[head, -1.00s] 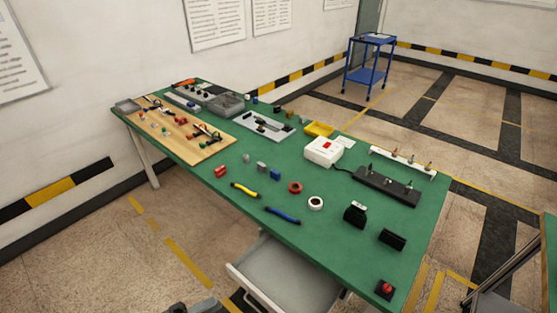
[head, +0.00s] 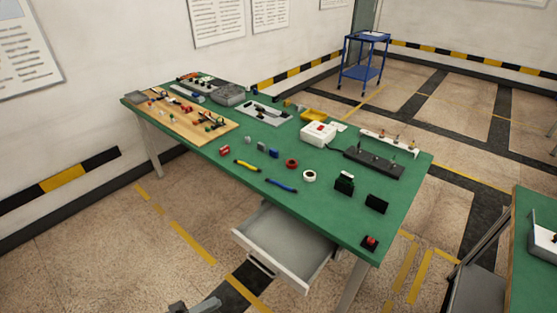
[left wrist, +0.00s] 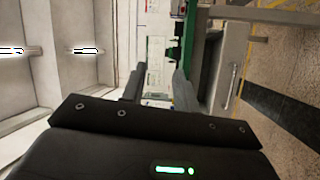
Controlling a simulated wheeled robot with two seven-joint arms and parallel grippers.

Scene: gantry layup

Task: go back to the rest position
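My left gripper (head: 195,306) just shows at the bottom edge of the head view, in front of and below the green worktable (head: 225,165). In the left wrist view its two fingers (left wrist: 158,82) stand apart with nothing between them, so it is open and empty. It is clear of the table. My right gripper is in neither view.
The worktable's drawer (head: 290,243) is pulled out on the near side. Tools and parts lie on the tabletop, with a wooden board (head: 190,120) at the left. A second green table (head: 530,270) stands at the right, and a blue cart (head: 362,65) at the back.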

